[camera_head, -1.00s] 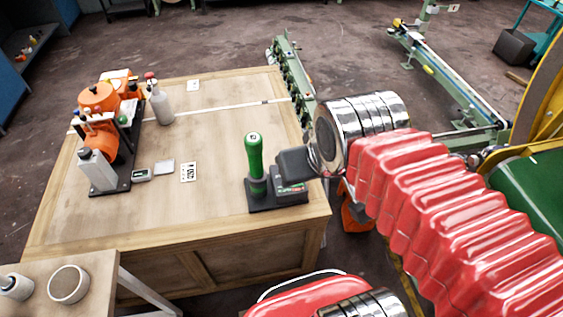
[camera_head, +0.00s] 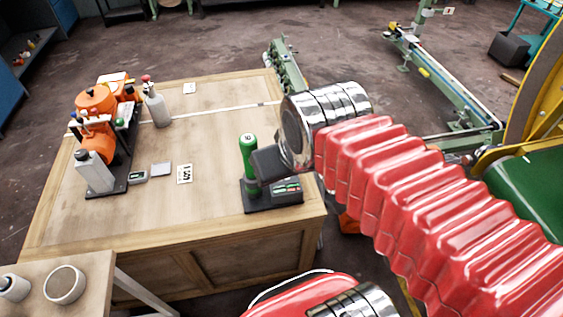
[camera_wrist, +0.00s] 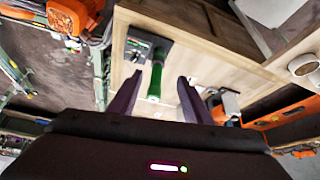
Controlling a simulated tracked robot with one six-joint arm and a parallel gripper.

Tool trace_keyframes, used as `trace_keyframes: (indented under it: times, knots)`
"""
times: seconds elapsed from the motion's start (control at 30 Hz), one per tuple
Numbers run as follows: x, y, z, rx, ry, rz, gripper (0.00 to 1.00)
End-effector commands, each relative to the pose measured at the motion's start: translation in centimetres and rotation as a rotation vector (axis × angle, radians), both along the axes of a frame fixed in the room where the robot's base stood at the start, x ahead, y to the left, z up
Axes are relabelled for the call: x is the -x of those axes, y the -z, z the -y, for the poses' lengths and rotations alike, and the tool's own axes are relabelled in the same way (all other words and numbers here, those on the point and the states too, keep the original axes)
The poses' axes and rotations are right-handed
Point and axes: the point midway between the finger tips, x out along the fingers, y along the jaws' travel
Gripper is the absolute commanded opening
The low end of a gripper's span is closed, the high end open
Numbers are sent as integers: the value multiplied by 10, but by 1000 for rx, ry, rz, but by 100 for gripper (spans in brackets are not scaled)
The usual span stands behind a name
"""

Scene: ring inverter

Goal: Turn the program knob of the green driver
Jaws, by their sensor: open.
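The green driver (camera_head: 248,160) stands upright in a dark base (camera_head: 272,196) near the right edge of the wooden table. A small panel with green and red marks sits on the base. A marked white disc shows on top of the driver. The driver also shows in the wrist view (camera_wrist: 156,76). My gripper (camera_head: 262,165) is beside the driver's right side in the head view and hides part of it. In the wrist view my gripper (camera_wrist: 156,88) is open, with one finger on each side of the driver's top end. I cannot tell whether either finger touches it.
The table (camera_head: 215,125) is clear in the middle. A green rail frame (camera_head: 284,68) stands behind the right edge.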

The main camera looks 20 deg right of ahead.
Motion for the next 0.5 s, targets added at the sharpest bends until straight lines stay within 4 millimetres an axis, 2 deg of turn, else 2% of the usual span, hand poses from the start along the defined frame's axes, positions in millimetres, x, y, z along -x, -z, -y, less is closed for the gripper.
trace_keyframes:
  times: [0.17, 0.5]
  knots:
    - [-20, -1, 5, 24, -36, -45, 44]
    - [-75, 5, 22, 75, -132, -155, 44]
